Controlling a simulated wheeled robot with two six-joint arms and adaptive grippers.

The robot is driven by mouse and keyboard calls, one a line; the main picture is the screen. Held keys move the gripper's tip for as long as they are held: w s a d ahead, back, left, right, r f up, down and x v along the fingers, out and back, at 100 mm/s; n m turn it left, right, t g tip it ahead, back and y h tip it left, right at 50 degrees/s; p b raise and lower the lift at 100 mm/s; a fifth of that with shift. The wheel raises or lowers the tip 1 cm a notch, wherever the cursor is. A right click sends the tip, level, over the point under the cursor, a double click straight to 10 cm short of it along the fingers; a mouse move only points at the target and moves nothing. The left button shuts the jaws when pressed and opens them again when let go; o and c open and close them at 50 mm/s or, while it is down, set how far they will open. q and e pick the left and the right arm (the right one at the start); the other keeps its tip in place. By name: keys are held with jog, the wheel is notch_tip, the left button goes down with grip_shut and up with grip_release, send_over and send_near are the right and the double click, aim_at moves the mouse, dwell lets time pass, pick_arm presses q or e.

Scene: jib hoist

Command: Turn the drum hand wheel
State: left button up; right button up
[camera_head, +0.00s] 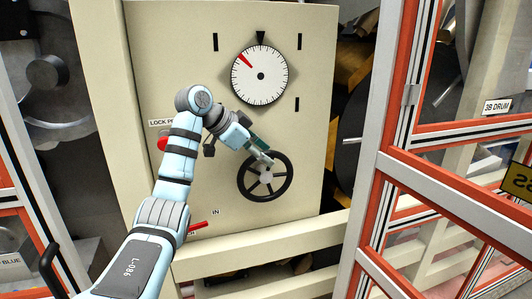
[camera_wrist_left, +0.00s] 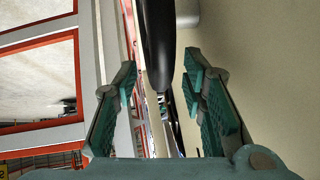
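The black drum hand wheel (camera_head: 265,178), with spokes and a grey hub, is mounted on the front of the cream panel. My left gripper (camera_head: 261,156) is at the top of its rim. In the left wrist view the dark rim (camera_wrist_left: 157,45) runs between the two green fingers of my left gripper (camera_wrist_left: 160,78). The fingers stand apart, and a gap shows on each side of the rim, so the gripper is open around it. The fingers cover a small part of the wheel's top in the head view. My right gripper is in neither view.
Above the wheel is a white dial (camera_head: 260,75) with a red mark at upper left. A red knob (camera_head: 163,141) and a red lever (camera_head: 197,225) sit left of the wheel, partly behind my arm. An orange-and-grey frame (camera_head: 385,150) stands to the right.

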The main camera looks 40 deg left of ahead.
pick_arm(q)
jog(key=shift+w+d+f, duration=0.1)
jog(key=shift+w+f, duration=0.25)
jog(key=shift+w, duration=0.15)
jog(key=shift+s+d+r, duration=0.1)
jog(key=shift+s, duration=0.1)
grip_shut()
jog(key=shift+w, duration=0.15)
